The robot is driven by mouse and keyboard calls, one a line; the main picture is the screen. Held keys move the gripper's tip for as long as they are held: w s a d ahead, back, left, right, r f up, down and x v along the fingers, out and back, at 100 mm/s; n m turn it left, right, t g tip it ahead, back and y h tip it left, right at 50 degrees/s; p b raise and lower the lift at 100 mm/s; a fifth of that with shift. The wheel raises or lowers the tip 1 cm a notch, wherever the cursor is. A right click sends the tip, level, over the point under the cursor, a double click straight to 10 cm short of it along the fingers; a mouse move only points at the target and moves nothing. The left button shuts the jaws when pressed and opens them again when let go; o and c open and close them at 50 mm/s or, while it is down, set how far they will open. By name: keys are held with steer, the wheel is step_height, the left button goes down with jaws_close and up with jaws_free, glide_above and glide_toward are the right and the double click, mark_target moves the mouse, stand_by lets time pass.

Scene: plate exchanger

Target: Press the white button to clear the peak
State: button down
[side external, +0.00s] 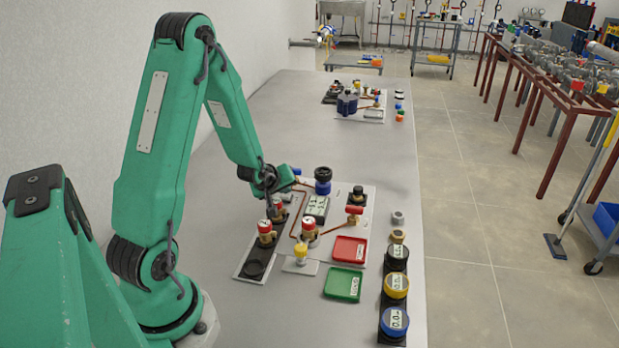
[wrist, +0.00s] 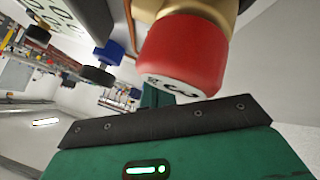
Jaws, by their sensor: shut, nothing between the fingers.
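A small meter with a pale display (side external: 316,207) stands on the near panel; I cannot pick out a white button on it at this size. My gripper (side external: 285,180) is at the end of the green arm, low over the left back edge of this panel, left of the blue valve with a black knob (side external: 323,181). Its fingers are shut and empty. In the wrist view, my gripper's dark edge (wrist: 165,122) lies close below a red cap marked 3 (wrist: 185,55).
Red-capped valves (side external: 309,230) and a yellow knob (side external: 301,250) stand close by on the panel. A red tray (side external: 349,249) and a green tray (side external: 343,284) lie at the front right, beside round gauges (side external: 396,284). The bench (side external: 285,130) behind is mostly clear.

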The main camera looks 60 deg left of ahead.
mark_target(285, 200)
steer(key=shift+r, duration=0.85)
steer(key=shift+r, duration=0.15)
steer(key=shift+r, duration=2.35)
steer(key=shift+d, duration=0.1)
